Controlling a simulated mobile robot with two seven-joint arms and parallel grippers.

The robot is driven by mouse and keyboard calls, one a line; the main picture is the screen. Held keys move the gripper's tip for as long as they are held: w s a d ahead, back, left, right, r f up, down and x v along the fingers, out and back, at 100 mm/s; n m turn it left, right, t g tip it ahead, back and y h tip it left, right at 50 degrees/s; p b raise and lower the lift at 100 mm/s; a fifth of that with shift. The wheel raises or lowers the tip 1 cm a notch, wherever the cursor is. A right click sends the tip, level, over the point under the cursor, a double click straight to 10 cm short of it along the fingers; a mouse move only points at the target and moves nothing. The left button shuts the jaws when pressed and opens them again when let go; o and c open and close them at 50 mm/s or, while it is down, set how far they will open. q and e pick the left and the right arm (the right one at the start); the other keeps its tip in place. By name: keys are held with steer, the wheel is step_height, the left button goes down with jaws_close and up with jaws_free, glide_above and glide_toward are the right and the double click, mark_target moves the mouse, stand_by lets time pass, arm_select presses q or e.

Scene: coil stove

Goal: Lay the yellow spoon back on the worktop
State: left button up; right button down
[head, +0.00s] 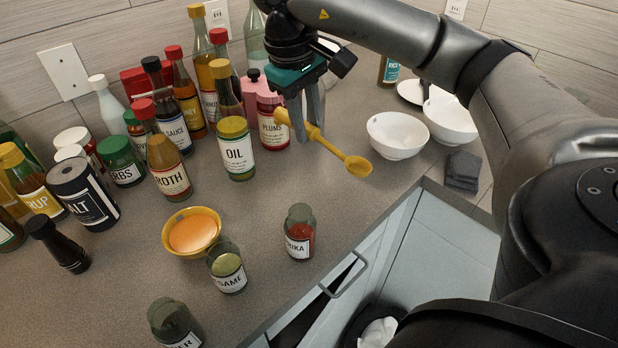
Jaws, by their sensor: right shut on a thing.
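The yellow spoon (329,144) is held in the air above the worktop (265,185), tilted, with its bowl end towards the lower right and its thick handle end at the upper left. My right gripper (308,128) points down and is shut on the spoon's handle. My left gripper is not in view.
A paprika jar (299,232) and an orange-filled yellow bowl (192,231) stand nearer the front. White bowls (397,135) stand right. Bare worktop lies around the paprika jar.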

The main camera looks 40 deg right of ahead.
steer(key=x, duration=0.3)
steer(key=a+b+x, duration=0.1)
steer(key=x, duration=0.2)
steer(key=a+b+x, duration=0.1)
steer(key=x, duration=0.3)
steer(key=shift+s+f, duration=0.1)
steer(key=shift+f, duration=0.25)
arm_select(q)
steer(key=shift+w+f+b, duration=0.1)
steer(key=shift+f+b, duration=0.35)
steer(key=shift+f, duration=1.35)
arm_select(e)
steer(key=shift+a+x, duration=0.25)
steer(key=shift+x, duration=0.9)
steer(key=shift+a+x, duration=0.2)
steer(key=shift+x, duration=0.9)
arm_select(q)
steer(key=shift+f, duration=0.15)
arm_select(e)
steer(key=shift+f, duration=0.2)
steer(key=c, duration=0.6)
jaws_free()
steer(key=shift+c, duration=0.2)
steer(key=shift+r, duration=0.15)
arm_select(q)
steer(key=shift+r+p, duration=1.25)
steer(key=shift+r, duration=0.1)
arm_select(e)
steer(key=v, duration=1.2)
